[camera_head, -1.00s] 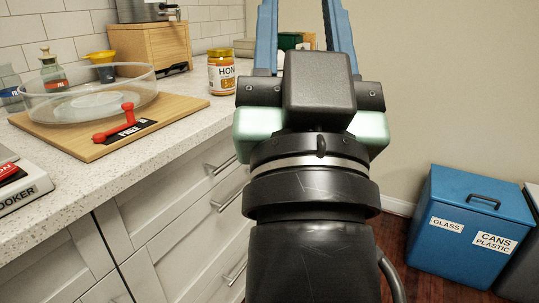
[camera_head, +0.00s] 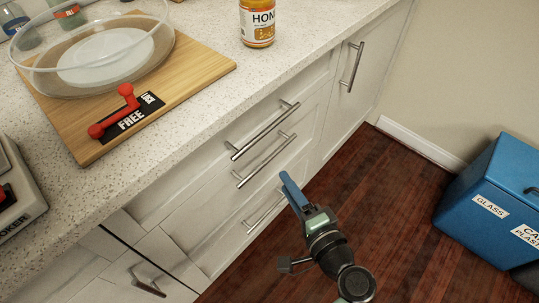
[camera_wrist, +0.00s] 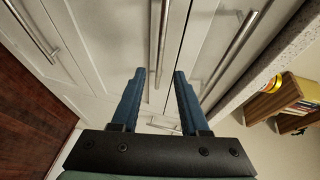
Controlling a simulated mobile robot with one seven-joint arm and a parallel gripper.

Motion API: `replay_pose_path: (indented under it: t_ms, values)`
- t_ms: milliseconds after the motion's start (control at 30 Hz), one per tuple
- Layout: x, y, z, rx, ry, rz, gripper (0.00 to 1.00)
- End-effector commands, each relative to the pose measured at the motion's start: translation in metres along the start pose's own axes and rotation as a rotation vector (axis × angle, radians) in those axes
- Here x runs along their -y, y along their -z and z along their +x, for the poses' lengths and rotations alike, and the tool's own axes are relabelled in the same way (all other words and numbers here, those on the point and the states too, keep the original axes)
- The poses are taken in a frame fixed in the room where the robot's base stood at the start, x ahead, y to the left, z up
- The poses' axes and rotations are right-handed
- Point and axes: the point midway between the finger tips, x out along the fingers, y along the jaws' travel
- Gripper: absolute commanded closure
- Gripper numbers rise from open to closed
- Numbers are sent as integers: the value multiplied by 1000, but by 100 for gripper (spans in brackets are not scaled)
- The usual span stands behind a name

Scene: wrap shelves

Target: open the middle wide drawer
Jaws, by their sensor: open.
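The middle wide drawer (camera_head: 207,207) is in the white cabinet below the counter and looks shut. Its silver bar handle (camera_head: 265,160) lies just below the top drawer's handle (camera_head: 262,130). My gripper (camera_head: 288,181) is open and empty, in front of the drawers, with its blue fingertips just below and right of the middle handle. In the wrist view, the middle handle (camera_wrist: 160,42) runs up the picture between the lines of the two fingers (camera_wrist: 160,76). I cannot tell if the fingers touch it or how deep they reach.
The bottom drawer's handle (camera_head: 258,218) is partly behind my fingers. A tall door handle (camera_head: 352,66) is to the right. The counter holds a board (camera_head: 205,75) with a glass dish and a honey jar (camera_head: 257,22). A blue bin (camera_head: 490,200) stands on the floor, right.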

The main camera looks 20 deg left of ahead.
Motion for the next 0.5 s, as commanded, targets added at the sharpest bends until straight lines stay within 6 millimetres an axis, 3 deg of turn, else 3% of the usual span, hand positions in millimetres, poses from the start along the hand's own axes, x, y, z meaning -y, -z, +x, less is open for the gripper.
replay_pose_path:
  t_ms: [200, 500]
  values:
    - [-1, 0, 50, 4, 1, -5, 55]
    - [0, 0, 93, 0, 0, -4, 55]
